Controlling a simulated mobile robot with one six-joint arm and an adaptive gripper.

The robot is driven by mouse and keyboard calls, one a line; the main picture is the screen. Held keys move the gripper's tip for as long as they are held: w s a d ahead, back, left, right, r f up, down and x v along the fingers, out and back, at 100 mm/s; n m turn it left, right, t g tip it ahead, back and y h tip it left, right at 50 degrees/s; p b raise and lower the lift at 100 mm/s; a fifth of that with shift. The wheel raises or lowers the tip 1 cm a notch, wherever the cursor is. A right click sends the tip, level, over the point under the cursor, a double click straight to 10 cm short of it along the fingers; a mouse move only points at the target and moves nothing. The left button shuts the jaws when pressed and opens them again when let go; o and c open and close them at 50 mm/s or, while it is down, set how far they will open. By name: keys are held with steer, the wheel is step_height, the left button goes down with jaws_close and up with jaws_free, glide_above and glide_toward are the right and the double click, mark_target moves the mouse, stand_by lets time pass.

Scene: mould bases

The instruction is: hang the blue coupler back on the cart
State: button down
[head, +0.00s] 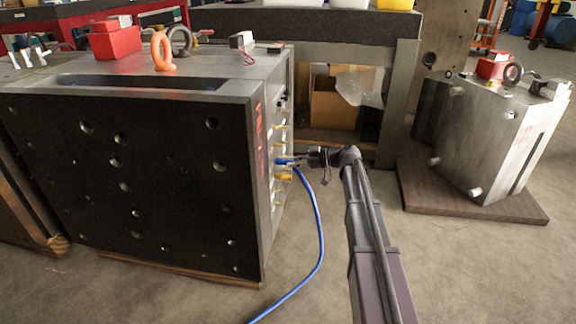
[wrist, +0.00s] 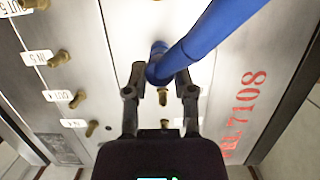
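The blue coupler (head: 284,162) sits at the row of brass nipples on the side face of the large dark mould base (head: 180,190). Its blue hose (head: 321,240) hangs to the floor. In the wrist view the coupler (wrist: 158,68) is between the two fingers of my gripper (wrist: 160,82), and the hose rises to the upper right. The fingers look closed onto its sides; the contact is partly hidden. My gripper (head: 308,158) also reaches this face from the right in the head view. I cannot make out the cart in either view.
Brass nipples (wrist: 79,100) with white labels line the face close to my fingers; one (wrist: 163,97) shows between them. A bench (head: 330,26) stands behind. Another mould block (head: 490,140) rests on a wooden board (head: 515,208) at right.

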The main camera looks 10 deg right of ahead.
steer(key=shift+d, duration=0.2)
steer(key=shift+s+d, duration=0.15)
steer(key=shift+d, duration=0.2)
steer(key=shift+s+d, duration=0.1)
steer(key=shift+d, duration=0.2)
steer(key=shift+s+d, duration=0.2)
steer(key=shift+d, duration=0.5)
steer(key=shift+s+d, duration=0.15)
steer(key=shift+d, duration=0.15)
steer(key=shift+s+d, duration=0.1)
steer(key=shift+d, duration=0.25)
steer(key=shift+s+d, duration=0.1)
steer(key=shift+d, duration=0.15)
steer(key=shift+s+d, duration=0.3)
steer(key=shift+d, duration=0.6)
steer(key=shift+s+d, duration=0.25)
steer(key=shift+d, duration=0.7)
steer(key=shift+s+d, duration=0.3)
steer(key=shift+d, duration=0.6)
